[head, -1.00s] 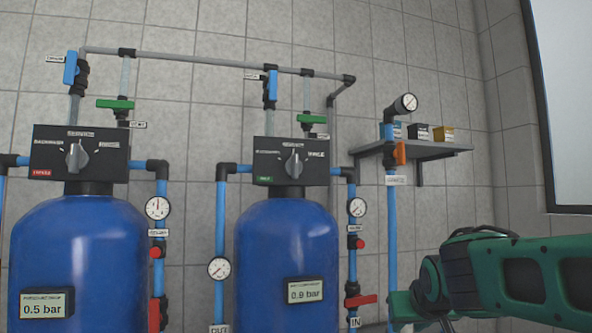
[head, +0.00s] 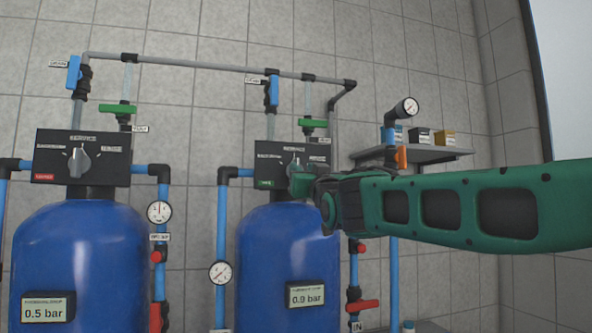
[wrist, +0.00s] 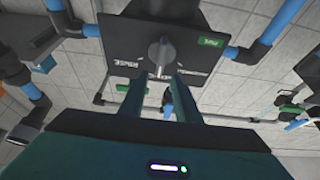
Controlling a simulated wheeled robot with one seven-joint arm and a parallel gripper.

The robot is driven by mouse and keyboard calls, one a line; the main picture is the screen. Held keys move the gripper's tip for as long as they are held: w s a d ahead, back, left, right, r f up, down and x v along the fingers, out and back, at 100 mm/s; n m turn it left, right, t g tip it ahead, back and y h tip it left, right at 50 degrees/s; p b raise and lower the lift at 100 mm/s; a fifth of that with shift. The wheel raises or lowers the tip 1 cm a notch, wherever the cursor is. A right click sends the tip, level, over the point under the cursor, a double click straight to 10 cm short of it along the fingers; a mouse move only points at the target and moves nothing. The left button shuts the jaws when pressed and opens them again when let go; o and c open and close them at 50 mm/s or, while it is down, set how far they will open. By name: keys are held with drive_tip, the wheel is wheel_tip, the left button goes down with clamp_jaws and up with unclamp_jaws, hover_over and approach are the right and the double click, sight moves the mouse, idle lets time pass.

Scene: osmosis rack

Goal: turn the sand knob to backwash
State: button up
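Two blue tanks each carry a black control head with a grey knob. The left knob (head: 79,160) is on a head with a red label. The right knob (head: 296,164) is on a head with a green label; its lower part is hidden by my gripper (head: 303,182). The labels are too small to tell which is sand. In the wrist view the knob (wrist: 160,49) of the green-labelled head (wrist: 134,40) lies just beyond my fingertips. My gripper (wrist: 160,80) is open, its two fingers apart, with nothing between them. It does not appear to grip the knob.
The blue right tank (head: 280,250) and left tank (head: 85,250) stand below the heads. Pipes with gauges (head: 220,272) run beside them. A wall shelf (head: 430,156) holds small boxes at the right. A grey pipe (head: 200,65) crosses above.

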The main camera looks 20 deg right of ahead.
sight(298, 163)
drive_tip(key=shift+x, duration=3.1)
drive_tip(key=shift+c, duration=0.6)
clamp_jaws()
drive_tip(key=shift+f, duration=0.1)
